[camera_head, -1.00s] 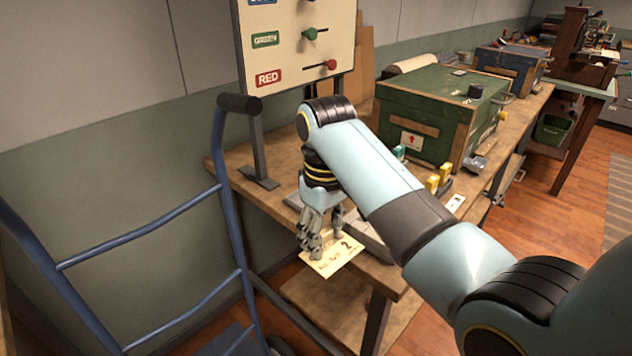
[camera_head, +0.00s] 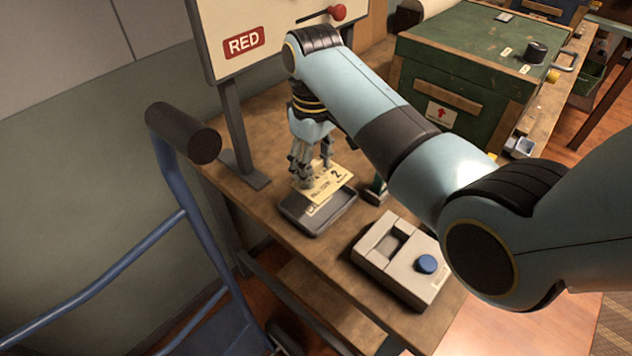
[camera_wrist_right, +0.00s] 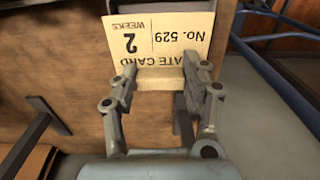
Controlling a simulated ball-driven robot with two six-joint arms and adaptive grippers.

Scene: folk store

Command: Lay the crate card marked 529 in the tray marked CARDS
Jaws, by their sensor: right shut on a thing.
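The cream crate card (camera_head: 332,181) is in my right gripper (camera_head: 311,176). In the right wrist view the card (camera_wrist_right: 165,38) reads upside down as No. 529, 2 WEEKS. The fingers (camera_wrist_right: 157,84) are shut on its near edge, on a pale strip. In the head view the card appears over the back part of a shallow dark grey tray (camera_head: 327,222) on the bench. A small pale label shows inside the tray, partly covered by the card and too small to read. I cannot tell whether the card touches the tray. My left gripper is not in view.
A beige box with a blue knob (camera_head: 393,270) stands on the bench right of the tray. A green crate (camera_head: 460,65) stands behind my right arm. The RED sign board (camera_head: 270,38) rises at the back left. A blue trolley frame (camera_head: 190,235) stands at left.

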